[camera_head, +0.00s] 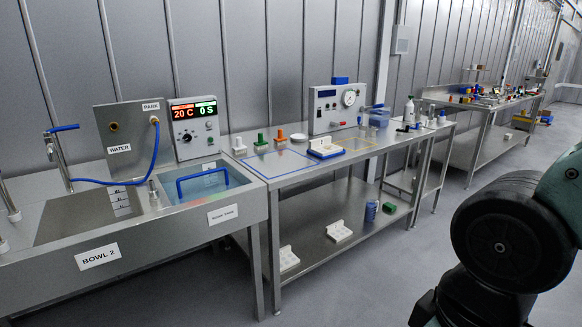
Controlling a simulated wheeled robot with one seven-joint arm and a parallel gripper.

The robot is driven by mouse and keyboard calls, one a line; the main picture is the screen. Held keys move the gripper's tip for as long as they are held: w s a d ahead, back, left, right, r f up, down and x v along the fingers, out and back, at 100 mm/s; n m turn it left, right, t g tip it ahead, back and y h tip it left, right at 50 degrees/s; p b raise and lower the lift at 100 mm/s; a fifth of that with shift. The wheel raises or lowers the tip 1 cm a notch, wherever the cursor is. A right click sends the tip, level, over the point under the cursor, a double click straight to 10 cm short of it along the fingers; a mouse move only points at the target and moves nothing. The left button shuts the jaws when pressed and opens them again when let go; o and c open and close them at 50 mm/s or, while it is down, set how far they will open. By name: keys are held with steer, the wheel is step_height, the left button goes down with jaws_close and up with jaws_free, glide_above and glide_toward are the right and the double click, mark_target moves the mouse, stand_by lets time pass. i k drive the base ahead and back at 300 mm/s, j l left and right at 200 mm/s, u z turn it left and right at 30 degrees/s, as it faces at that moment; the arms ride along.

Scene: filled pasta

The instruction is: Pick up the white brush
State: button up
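A small white piece with a knob-like top (240,147) stands on the steel bench, just right of the control box. It may be the white brush, but it is too small to be sure. A green piece (260,142) and an orange piece (280,139) of similar shape stand to its right. A low white item (298,137) lies beyond them. My arm shows large and dark at the lower right, well apart from the bench. My gripper's fingers cannot be made out.
A sink unit (98,257) with a blue hose (155,155) stands at the left. The bench (292,176) has a blue-outlined area, a gauge box (336,107) and a lower shelf (310,237) with white items. Open floor (370,285) lies before it.

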mark_target(240, 148)
steer(key=i+u, duration=0.15)
steer(key=i, duration=0.4)
steer(key=i+l+u, duration=0.2)
steer(key=i, duration=0.3)
steer(key=i+l+u, duration=0.15)
steer(key=i, duration=0.35)
steer(key=i+l+u, duration=0.2)
steer(key=i+u, duration=0.25)
steer(key=i+l+u, duration=0.25)
steer(key=u, duration=0.15)
steer(key=i+l+u, duration=0.25)
steer(key=l+u, duration=0.2)
steer(key=i+l+u, duration=0.2)
steer(key=l+u, duration=0.25)
steer(key=l, duration=0.15)
steer(key=l+u, duration=0.15)
steer(key=l, duration=0.15)
steer(key=i+l+u, duration=0.15)
steer(key=l, duration=0.15)
